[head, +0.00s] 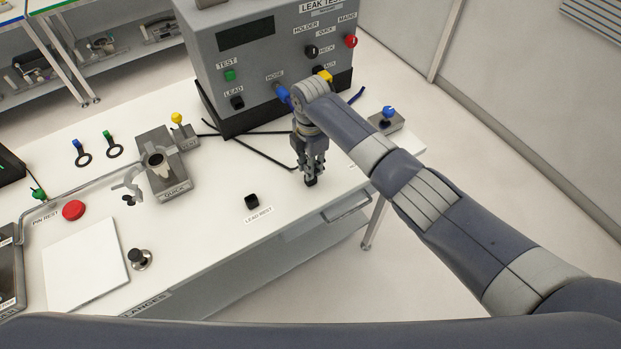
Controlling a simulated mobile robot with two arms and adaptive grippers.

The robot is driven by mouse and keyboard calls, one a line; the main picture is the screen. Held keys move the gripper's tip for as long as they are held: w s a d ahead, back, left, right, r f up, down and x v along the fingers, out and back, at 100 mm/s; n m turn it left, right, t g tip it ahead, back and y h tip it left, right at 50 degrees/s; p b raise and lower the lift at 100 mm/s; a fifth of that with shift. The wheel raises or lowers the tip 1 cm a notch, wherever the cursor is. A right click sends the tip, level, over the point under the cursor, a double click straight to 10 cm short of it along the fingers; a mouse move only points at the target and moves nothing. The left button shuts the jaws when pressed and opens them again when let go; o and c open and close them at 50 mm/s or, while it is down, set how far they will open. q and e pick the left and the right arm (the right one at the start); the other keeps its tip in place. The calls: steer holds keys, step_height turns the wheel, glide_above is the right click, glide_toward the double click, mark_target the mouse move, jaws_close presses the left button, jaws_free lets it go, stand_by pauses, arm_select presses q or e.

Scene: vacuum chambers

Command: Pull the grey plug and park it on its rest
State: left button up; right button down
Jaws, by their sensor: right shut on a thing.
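My right gripper (312,176) points down over the right part of the white bench. It is shut on a small dark plug (311,182), seen just below the fingertips, close to the bench top; I cannot tell if it touches. A black cable runs across the bench toward it. The plug looks dark grey or black, mostly hidden by the fingers. The rest, a small black block (252,201) behind the LEAD REST label, stands left of and nearer than the gripper. The grey leak tester's LEAD socket (237,102) shows dark. My left gripper is not in view.
The grey leak tester (222,78) stands behind the gripper. A QUICK fixture (165,172) with a yellow-knobbed part is to the left. A blue-knobbed block (387,119) sits at the right edge. Bench top between plug and rest is clear.

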steer(key=shift+f+b, duration=0.3)
steer(key=shift+f, duration=0.45)
stand_by(0.9)
steer(key=c, duration=1.4)
jaws_free()
steer(key=shift+o, duration=0.2)
steer(key=shift+r, duration=0.1)
steer(key=shift+r+p, duration=2.55)
steer(key=shift+r, duration=0.85)
steer(key=shift+s+f, duration=0.1)
